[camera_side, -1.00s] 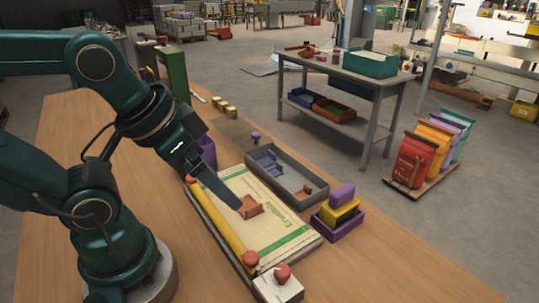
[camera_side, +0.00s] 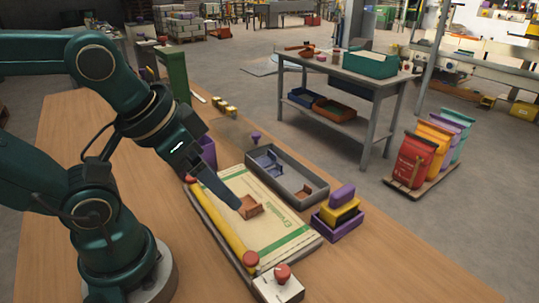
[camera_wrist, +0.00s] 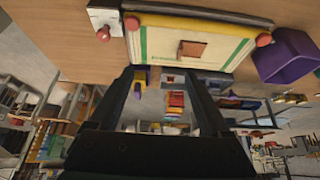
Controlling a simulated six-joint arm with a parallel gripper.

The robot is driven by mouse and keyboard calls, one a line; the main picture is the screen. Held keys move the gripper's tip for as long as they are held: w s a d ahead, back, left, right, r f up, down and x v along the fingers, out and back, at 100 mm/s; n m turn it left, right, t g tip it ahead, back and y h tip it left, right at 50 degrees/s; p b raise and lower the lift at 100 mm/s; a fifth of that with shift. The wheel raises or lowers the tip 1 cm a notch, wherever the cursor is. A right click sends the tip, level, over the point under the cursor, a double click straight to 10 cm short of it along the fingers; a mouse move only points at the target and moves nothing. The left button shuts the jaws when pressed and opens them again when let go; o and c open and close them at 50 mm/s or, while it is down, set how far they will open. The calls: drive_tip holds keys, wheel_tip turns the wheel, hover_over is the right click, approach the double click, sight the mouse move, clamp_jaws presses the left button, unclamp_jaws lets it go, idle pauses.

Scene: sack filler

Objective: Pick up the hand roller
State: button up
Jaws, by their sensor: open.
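A long yellow bar (camera_side: 220,222) with a red knob at each end lies along the left edge of a pale sack (camera_side: 265,230); it looks like the hand roller, though I cannot be sure. Its red end knobs (camera_wrist: 132,22) also show in the wrist view.
A white plate with a red knob (camera_side: 279,283) stands at the sack's near end. A grey tray (camera_side: 315,195) and a purple bin (camera_side: 340,228) with yellow and purple blocks are to the right. A purple container (camera_side: 208,152) stands behind. The near right bench is clear.

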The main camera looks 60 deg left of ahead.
drive_tip(key=shift+c, duration=1)
